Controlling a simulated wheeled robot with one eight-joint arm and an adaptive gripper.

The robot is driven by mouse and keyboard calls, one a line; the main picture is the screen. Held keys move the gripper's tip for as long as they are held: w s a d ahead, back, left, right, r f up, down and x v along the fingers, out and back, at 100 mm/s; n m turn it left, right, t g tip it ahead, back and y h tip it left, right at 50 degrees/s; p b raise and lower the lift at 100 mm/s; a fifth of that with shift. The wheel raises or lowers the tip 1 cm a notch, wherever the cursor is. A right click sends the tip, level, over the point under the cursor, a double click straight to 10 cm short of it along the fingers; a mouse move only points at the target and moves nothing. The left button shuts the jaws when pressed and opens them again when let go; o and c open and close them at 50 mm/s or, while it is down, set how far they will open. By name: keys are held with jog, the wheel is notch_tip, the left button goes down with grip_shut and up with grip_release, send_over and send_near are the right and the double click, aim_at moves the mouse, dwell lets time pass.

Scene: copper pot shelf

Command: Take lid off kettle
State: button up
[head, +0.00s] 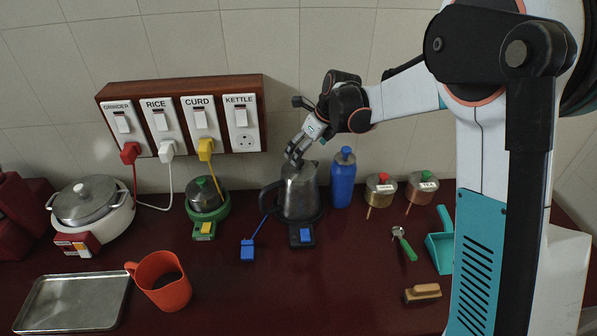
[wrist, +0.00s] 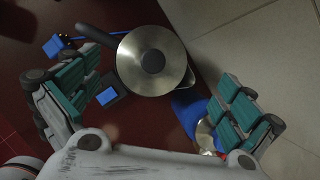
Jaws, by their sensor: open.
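A grey metal kettle (head: 297,193) with a black handle stands on its dark base on the counter, below the switch board. In the wrist view its round steel lid (wrist: 150,80) is on top, with a black knob (wrist: 153,61) in the middle. My gripper (head: 297,150) is just above the kettle's top in the head view and hides part of the lid. In the wrist view the teal-padded fingers (wrist: 160,105) are spread wide, one on each side of the kettle, with nothing between them gripped.
A blue bottle (head: 343,178) stands close to the kettle's right. Two lidded jars (head: 380,189) stand further right. A green-based pot (head: 206,200) is to the left. An orange mug (head: 165,285) and a metal tray (head: 73,303) are in front left. The tiled wall is close behind.

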aim_at(299, 167)
jog(key=x, duration=0.3)
jog(key=s+b+x, duration=0.1)
jog(key=x, duration=0.1)
jog(key=shift+w+a+f, duration=0.15)
jog(key=shift+a+f, duration=0.15)
jog(key=shift+f, duration=0.1)
jog(key=shift+w+a+f, duration=0.1)
jog(key=shift+w+f, duration=0.05)
jog(key=shift+f, duration=0.25)
jog(key=shift+r, duration=0.1)
jog(key=shift+c, duration=0.6)
jog(key=shift+s, duration=0.2)
jog(key=c, duration=1.4)
